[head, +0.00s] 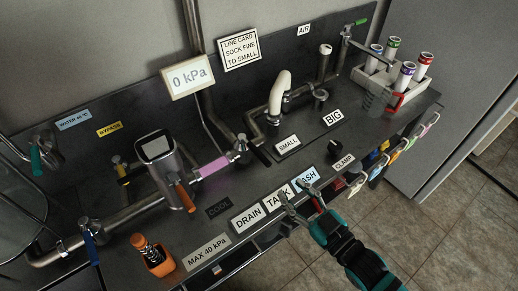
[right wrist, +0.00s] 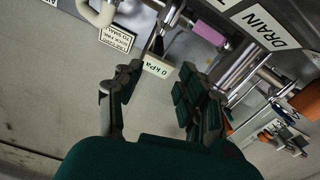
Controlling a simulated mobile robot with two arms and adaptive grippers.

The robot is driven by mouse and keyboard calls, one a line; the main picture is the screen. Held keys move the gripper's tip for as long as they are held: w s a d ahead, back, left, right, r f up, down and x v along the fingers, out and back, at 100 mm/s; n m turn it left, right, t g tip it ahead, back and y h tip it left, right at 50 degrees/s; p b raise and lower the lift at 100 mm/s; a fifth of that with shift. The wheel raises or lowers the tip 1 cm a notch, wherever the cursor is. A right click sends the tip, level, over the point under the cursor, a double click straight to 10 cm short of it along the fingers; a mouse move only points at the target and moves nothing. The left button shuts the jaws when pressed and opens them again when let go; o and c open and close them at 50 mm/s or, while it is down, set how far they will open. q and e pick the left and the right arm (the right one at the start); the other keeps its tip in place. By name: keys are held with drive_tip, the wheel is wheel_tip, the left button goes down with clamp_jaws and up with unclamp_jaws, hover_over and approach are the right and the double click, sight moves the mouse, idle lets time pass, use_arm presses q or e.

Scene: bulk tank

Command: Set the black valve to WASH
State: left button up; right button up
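A black lever (head: 261,155) sits on the pipe valve beside the pink sleeve, just left of the SMALL label; I take it to be the black valve. Its exact pointing relative to the labels is hard to tell. The WASH label (head: 307,177) is on the front right of the panel, partly covered by my gripper, with TANK (head: 278,201) and DRAIN (head: 247,218) to its left. My right gripper (head: 296,195) is open and empty over the panel's front edge, apart from the lever. Its spread fingers (right wrist: 158,92) show in the right wrist view. My left gripper is not in view.
A pale curved spout (head: 280,92) rises behind the SMALL label. A rack of capped tubes (head: 362,77) stands at the back right. Several coloured clips (head: 405,148) hang along the right front edge.

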sight(259, 152)
drive_tip(key=x, duration=0.4)
drive_tip(key=shift+w, duration=0.2)
drive_tip(key=p+x, duration=0.1)
drive_tip(key=x, duration=0.8)
drive_tip(key=shift+w+a, duration=0.1)
drive_tip(key=shift+w, duration=0.1)
drive_tip(key=shift+w+a+f, duration=0.1)
drive_tip(key=shift+w+a, duration=0.2)
drive_tip(key=shift+w, duration=0.15)
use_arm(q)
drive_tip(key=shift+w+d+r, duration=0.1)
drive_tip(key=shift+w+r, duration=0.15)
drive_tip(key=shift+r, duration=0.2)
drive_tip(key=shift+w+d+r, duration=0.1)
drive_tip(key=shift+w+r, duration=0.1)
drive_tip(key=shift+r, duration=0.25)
use_arm(e)
drive_tip(key=shift+c, duration=0.6)
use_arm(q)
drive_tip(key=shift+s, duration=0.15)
use_arm(e)
clamp_jaws()
